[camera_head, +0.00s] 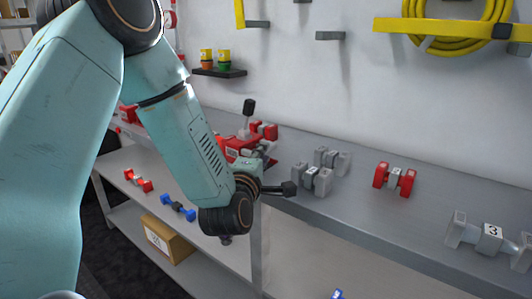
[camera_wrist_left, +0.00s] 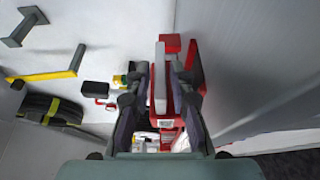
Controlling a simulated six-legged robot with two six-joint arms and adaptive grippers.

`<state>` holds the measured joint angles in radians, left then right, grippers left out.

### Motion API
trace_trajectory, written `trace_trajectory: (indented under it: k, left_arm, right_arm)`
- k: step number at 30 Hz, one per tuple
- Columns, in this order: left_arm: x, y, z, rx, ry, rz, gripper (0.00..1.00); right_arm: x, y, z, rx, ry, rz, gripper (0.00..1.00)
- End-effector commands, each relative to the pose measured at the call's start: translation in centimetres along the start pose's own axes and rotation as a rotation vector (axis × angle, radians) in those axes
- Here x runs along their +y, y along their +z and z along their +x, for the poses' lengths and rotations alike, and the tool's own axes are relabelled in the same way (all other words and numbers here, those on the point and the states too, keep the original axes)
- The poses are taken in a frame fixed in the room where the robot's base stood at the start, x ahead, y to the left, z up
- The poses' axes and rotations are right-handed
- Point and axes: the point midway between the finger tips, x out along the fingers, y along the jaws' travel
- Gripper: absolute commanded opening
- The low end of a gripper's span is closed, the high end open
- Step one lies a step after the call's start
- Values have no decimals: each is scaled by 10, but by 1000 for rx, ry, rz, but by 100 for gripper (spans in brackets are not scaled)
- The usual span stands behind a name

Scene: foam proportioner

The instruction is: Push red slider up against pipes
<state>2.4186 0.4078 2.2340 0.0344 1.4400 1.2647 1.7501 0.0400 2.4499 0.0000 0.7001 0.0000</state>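A red machine (camera_head: 240,147) stands on the grey bench, partly hidden behind my left forearm. A black-knobbed lever (camera_head: 249,107) rises from it. My left gripper is mostly hidden behind my own wrist in the head view. In the left wrist view my left gripper (camera_wrist_left: 160,88) has its two dark fingers apart. A red part (camera_wrist_left: 172,46) and a pale grey bar (camera_wrist_left: 160,78) show between and beyond the fingers. A gap shows between the left finger and the bar; contact on the right side is unclear. I cannot tell which red part is the slider. My right gripper is out of view.
Grey pipe fittings (camera_head: 321,170), a red-and-grey fitting (camera_head: 394,179) and a grey fitting marked 3 (camera_head: 490,238) sit along the bench. A cardboard box (camera_head: 168,240) is on the lower shelf. A yellow hose (camera_head: 455,37) hangs on the wall behind.

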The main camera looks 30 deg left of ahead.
Motion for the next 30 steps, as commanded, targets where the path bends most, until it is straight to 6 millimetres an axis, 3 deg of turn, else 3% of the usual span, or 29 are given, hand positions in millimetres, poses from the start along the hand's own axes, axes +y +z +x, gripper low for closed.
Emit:
trace_trajectory:
  k: [7,17,25,30]
  left_arm:
    - [-1,0,29,0,1,1,22]
    - [0,0,35,0,0,1,22]
    - [0,0,35,0,-1,1,0]
    - [0,0,35,-1,0,1,0]
  right_arm:
    - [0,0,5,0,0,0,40]
    - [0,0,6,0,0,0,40]
    - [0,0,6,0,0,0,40]
    - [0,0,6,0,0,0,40]
